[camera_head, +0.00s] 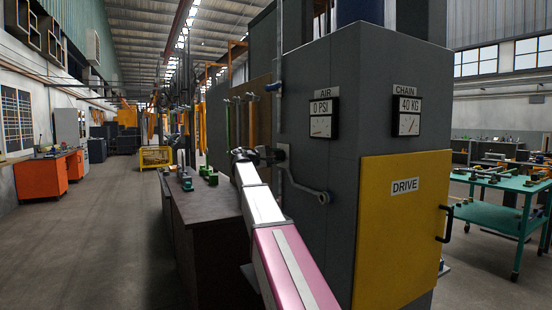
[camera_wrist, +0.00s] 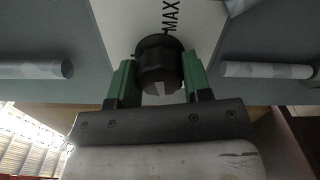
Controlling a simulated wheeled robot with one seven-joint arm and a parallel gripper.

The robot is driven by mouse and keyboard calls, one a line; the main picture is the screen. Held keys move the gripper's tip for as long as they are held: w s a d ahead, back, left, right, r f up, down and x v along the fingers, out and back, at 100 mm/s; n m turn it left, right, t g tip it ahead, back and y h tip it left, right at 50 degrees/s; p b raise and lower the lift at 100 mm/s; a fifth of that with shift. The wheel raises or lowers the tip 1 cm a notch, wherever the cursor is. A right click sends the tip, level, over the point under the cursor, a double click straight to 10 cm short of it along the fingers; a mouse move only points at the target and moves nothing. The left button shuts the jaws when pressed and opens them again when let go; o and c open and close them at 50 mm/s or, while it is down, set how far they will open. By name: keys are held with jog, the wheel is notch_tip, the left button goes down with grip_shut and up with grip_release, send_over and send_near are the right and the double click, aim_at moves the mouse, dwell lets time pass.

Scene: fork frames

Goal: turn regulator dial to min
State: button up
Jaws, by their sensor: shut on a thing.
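The regulator dial (camera_wrist: 160,74) is a dark round knob on a pale plate (camera_wrist: 118,22) marked MAX, in the wrist view. The MAX lettering is sideways, just above the knob. No MIN mark is visible. My gripper (camera_wrist: 157,68) has its two green fingers on either side of the knob, shut on it. In the head view my gripper (camera_head: 268,155) is at the left face of the grey cabinet (camera_head: 345,225), and the dial is hidden there. The AIR gauge (camera_head: 321,118) on the cabinet reads 0 PSI.
A CHAIN gauge (camera_head: 408,115) reads 40 KG. A yellow DRIVE door (camera_head: 400,235) is on the cabinet front. A grey lever (camera_head: 305,188) sticks out near my gripper. A dark bench (camera_head: 205,225) stands left of my arm. The aisle floor (camera_head: 105,220) is clear.

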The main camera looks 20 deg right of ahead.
jog(key=o, duration=0.9)
jog(key=a, duration=0.3)
jog(key=s+a, duration=0.1)
jog(key=a, duration=0.3)
jog(key=s+a, duration=0.1)
jog(key=a, duration=0.2)
jog(key=shift+a, duration=0.3)
